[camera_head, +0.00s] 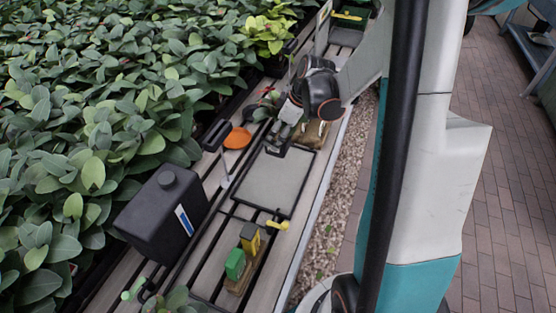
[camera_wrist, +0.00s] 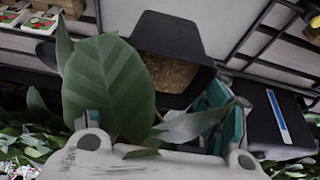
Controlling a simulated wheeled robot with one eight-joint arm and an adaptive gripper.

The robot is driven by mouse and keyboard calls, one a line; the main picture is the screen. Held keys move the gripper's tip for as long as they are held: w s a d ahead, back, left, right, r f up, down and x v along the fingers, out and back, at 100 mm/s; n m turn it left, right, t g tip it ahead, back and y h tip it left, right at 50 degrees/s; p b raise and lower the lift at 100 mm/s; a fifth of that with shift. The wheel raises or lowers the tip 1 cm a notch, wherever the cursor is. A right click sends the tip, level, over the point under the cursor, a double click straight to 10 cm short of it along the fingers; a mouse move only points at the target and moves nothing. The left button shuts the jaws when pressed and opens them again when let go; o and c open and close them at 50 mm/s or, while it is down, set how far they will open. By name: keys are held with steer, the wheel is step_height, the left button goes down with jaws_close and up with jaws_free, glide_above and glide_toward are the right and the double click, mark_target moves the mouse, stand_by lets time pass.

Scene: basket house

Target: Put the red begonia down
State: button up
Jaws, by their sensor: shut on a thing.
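My gripper (camera_head: 282,136) is over the slatted bench, at the far end of a grey mat in a black frame (camera_head: 268,182). In the wrist view it is shut on a dark pot (camera_wrist: 172,32) with brown soil. A large green leaf (camera_wrist: 108,82) and smaller leaves stand in front of the pot and hide part of it and of the fingers. This held plant seems to be the red begonia, though no red shows on it. In the head view the pot is small and mostly hidden by my gripper. I cannot tell whether its base touches the bench.
A black canister (camera_head: 158,222) with a blue and white label stands left of the mat. An orange disc (camera_head: 237,138) lies beyond it. Green and yellow boxes (camera_head: 236,262) and a yellow tool (camera_head: 277,225) are nearer. Dense leafy plants (camera_head: 100,100) fill the left. The mat is bare.

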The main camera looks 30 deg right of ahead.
mark_target(291, 137)
step_height(291, 137, down, 10)
steer(key=b, duration=0.3)
stand_by(0.3)
steer(key=o, duration=1.3)
steer(key=shift+c, duration=0.2)
steer(key=p+v, duration=0.4)
steer(key=v, duration=0.8)
steer(key=shift+r, duration=0.1)
